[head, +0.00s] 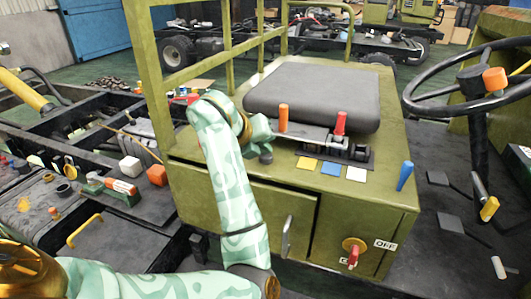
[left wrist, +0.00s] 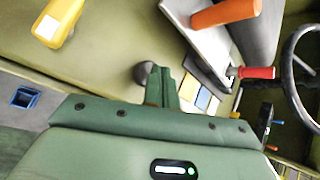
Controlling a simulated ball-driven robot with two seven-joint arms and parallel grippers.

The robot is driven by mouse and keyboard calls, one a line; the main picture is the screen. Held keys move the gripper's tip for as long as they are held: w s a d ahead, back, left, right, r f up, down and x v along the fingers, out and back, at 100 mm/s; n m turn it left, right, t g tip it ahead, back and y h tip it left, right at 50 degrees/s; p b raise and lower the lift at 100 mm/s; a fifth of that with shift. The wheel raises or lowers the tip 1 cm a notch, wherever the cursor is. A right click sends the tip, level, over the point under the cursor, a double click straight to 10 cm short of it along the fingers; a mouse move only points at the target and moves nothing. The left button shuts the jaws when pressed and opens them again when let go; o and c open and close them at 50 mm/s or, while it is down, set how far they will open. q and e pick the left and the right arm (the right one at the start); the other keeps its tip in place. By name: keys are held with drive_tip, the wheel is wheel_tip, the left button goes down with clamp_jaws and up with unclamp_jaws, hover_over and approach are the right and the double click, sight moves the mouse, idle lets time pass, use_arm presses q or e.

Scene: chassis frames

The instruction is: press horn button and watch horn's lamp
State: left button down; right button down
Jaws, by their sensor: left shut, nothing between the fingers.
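A dark round button (head: 266,158) sits on the olive seat box near its left front edge; I cannot read any label that names it as the horn button. My left gripper (head: 264,140) is shut and empty, right at this button. In the left wrist view the closed green fingers (left wrist: 166,88) are beside the dark button (left wrist: 145,73); I cannot tell whether they touch it. I cannot make out which thing is the horn's lamp. My right gripper is not in view.
An orange-handled lever (head: 283,118) and a red-handled lever (head: 340,123) stand close to the right of the gripper, before the black seat cushion (head: 315,92). A blue lever (head: 405,176) is at the box's right corner. A steering wheel (head: 412,103) is at the far right.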

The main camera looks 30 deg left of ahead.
sight(263, 157)
use_arm(q)
drive_tip(key=shift+r+p, duration=0.5)
drive_tip(key=shift+r, duration=0.3)
wheel_tip(263, 157, up, 5)
drive_tip(key=p, duration=0.4)
drive_tip(key=shift+r, duration=0.1)
idle(0.4)
